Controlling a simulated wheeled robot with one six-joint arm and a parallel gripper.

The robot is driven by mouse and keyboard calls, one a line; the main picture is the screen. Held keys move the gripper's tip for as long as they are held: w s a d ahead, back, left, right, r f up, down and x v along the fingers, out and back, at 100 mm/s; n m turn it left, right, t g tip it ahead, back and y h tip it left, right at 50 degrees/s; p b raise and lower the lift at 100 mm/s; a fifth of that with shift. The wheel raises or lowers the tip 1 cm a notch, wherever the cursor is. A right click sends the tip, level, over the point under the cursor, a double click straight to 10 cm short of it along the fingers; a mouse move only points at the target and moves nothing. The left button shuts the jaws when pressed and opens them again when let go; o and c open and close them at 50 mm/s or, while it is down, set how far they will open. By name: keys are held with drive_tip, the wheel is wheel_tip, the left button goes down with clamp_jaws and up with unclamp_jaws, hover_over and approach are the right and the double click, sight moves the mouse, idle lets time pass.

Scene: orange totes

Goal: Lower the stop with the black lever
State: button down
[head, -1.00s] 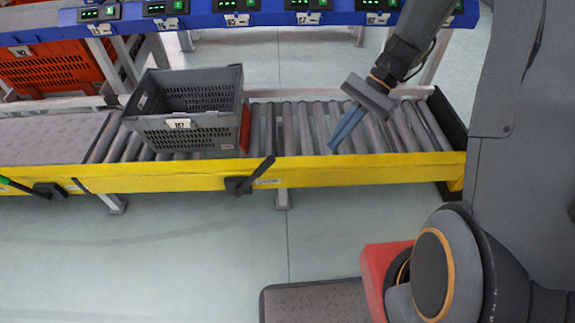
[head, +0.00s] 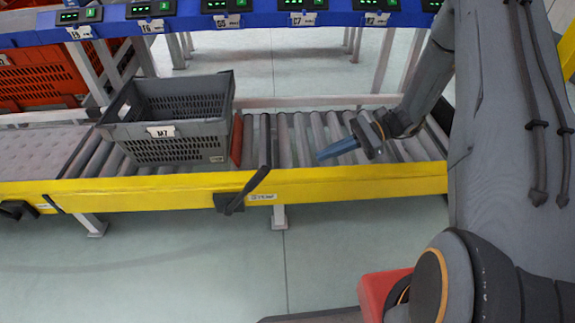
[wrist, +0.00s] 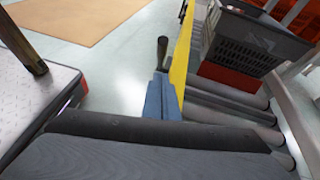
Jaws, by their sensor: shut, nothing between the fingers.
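The black lever (head: 258,184) is on the yellow front rail of the roller conveyor, its handle tilted up and to the right. The red stop (head: 236,139) stands upright between the rollers, at the right end of the grey crate (head: 165,130) labelled M7. My gripper (head: 320,156) is shut and empty, its blue fingers pointing left above the rollers, to the right of the lever and apart from it. In the wrist view the blue fingers (wrist: 162,98) point towards the lever's handle (wrist: 162,52). The red stop (wrist: 233,77) shows at the right there, below the crate.
The yellow rail (head: 350,184) runs along the conveyor's front. Rollers right of the stop are bare. A blue beam (head: 200,22) with lit displays crosses above and behind. Orange totes (head: 40,75) stand at the back left. The floor in front is clear.

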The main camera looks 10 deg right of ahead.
drive_tip(key=a+r+b+x, duration=0.1)
drive_tip(key=r+b+x, duration=0.1)
drive_tip(key=x, duration=1.1)
drive_tip(key=shift+s+r, duration=0.25)
drive_tip(key=shift+d+r, duration=0.1)
